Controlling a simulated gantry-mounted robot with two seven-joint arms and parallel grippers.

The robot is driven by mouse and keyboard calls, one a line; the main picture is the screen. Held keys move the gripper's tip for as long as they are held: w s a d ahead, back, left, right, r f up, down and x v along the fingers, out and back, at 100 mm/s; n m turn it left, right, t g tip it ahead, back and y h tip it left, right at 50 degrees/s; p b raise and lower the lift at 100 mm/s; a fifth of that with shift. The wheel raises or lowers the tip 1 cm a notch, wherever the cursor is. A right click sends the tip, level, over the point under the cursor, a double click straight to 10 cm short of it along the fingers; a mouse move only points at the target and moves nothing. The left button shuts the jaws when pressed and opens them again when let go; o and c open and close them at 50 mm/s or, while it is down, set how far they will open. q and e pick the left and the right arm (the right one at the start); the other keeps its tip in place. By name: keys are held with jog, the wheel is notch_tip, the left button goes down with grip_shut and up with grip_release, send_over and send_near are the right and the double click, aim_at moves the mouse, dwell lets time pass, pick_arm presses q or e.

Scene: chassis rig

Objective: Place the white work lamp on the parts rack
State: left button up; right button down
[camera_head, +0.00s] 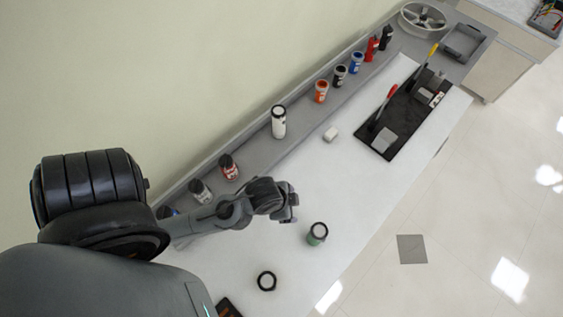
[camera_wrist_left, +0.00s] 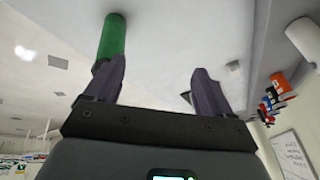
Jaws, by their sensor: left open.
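A white cylinder with a dark top rim (camera_head: 279,122), which looks like the white work lamp, stands upright on the long grey rack (camera_head: 255,138) along the wall. In the left wrist view a white cylinder (camera_wrist_left: 304,38), apparently the same one, is cut off at the upper right. My left gripper (camera_head: 290,203) is over the white table, in front of the rack and apart from the lamp. In the left wrist view its fingers (camera_wrist_left: 160,88) are spread, with nothing between them. My right gripper is not in view.
Several bottles (camera_head: 321,92) line the rack. A black tray (camera_head: 408,118) holds tools.

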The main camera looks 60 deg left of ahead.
pick_arm(q)
jog(key=s+r+n, duration=0.2)
jog(key=r+n, duration=0.1)
jog(key=shift+s+d+g, duration=0.2)
jog(key=shift+s+g, duration=0.2)
notch_tip(320, 180, up, 9)
jog(key=p, duration=0.8)
jog(key=shift+p, duration=0.4)
jog(key=shift+f, duration=0.1)
